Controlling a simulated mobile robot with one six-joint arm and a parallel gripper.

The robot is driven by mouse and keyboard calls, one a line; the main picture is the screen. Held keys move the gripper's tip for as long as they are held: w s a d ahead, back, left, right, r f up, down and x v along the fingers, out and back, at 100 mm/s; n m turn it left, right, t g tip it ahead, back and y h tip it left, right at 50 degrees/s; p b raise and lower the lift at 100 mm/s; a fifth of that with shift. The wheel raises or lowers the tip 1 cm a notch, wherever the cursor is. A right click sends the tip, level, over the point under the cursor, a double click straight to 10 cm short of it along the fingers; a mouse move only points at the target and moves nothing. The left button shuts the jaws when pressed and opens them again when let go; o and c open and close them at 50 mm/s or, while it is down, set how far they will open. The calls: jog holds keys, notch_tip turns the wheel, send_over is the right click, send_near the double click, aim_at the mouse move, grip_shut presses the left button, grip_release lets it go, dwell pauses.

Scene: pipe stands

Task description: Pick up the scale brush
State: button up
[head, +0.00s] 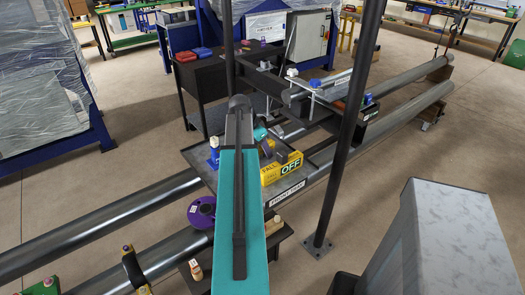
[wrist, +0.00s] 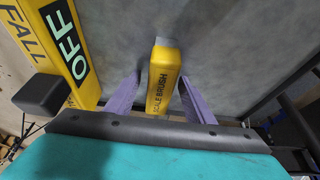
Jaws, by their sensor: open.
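The scale brush (wrist: 163,75) is a yellow block with its name in dark letters and a grey end. It lies on a grey tray surface in the wrist view. My gripper (wrist: 159,82) is open, with one purple finger on each side of the brush. Gaps show between the fingers and the brush, so it is not gripped. In the head view I cannot make out the brush; my arm covers part of the tray there.
A yellow box marked OFF (head: 282,168) stands on the front tray (head: 290,192); it also shows close on the left in the wrist view (wrist: 62,50). A dark upright post (head: 345,140) stands right of the tray. Long pipes (head: 100,226) run past both sides. A purple reel (head: 201,212) sits left of my arm.

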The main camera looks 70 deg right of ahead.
dwell(0.4)
jog(key=c, duration=1.1)
jog(key=shift+c, duration=0.2)
jog(key=shift+r+b, duration=0.9)
jog(key=shift+r, duration=4.3)
jog(key=o, duration=0.6)
jog(key=shift+c, duration=0.2)
jog(key=c, duration=0.4)
jog(key=shift+c, duration=0.2)
jog(key=shift+f, duration=0.15)
